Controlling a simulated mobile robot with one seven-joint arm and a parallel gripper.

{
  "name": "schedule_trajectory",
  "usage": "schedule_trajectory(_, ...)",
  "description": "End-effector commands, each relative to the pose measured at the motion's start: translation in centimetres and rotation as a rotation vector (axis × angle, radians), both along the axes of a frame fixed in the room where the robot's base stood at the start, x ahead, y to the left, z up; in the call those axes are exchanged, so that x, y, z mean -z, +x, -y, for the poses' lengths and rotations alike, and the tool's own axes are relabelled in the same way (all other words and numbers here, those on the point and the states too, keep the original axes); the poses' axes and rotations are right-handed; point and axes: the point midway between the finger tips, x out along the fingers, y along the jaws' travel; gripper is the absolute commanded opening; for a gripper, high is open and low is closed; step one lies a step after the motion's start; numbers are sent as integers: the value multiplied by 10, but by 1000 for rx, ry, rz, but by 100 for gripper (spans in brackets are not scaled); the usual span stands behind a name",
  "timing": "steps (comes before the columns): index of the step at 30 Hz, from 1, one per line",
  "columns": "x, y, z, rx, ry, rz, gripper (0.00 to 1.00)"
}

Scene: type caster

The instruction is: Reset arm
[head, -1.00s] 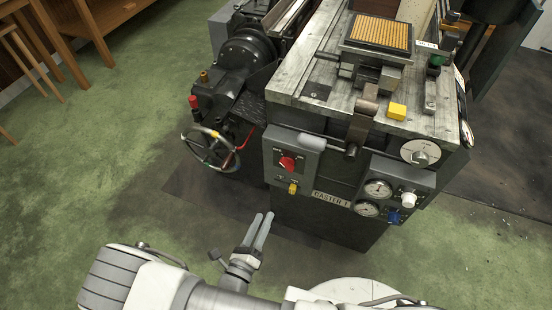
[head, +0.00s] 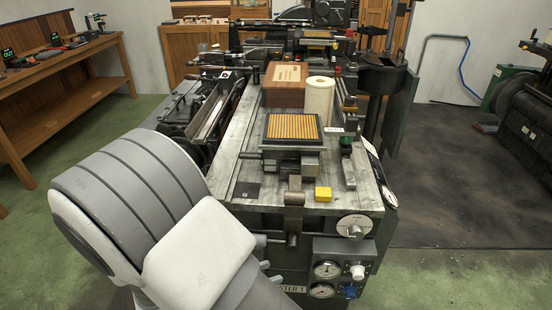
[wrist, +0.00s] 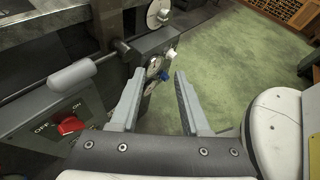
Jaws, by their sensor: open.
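My gripper (wrist: 158,102) is open and empty in the wrist view, its two grey fingers apart with green floor and part of the machine front between and beyond them. In the head view my arm fills the lower left and hides the gripper. The caster machine (head: 240,205) stands in the middle of the head view, with gauges (head: 327,269) and a dial on its front. In the wrist view a red knob (wrist: 70,125) on a grey ON/OFF panel is left of the gripper, and a grey cylindrical handle (wrist: 72,75) is above the knob.
On the machine top are a yellow block (head: 323,194), a gold ribbed plate (head: 292,127), a wooden box (head: 284,84) and a paper roll (head: 318,98). A workbench (head: 60,75) stands at the left. Dark floor (head: 440,170) lies clear at the right.

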Motion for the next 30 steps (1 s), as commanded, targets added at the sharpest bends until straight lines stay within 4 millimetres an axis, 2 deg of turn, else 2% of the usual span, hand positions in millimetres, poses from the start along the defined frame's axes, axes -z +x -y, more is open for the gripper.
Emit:
schedule_trajectory(1,-17,2,11,79,67,17,46)
schedule_trajectory(3,-34,2,25,182,150,39,46)
schedule_trajectory(15,-119,-15,93,739,624,223,46)
schedule_trajectory(21,-158,-29,118,994,860,352,46)
schedule_trajectory(30,-216,-52,144,1329,1220,590,46)
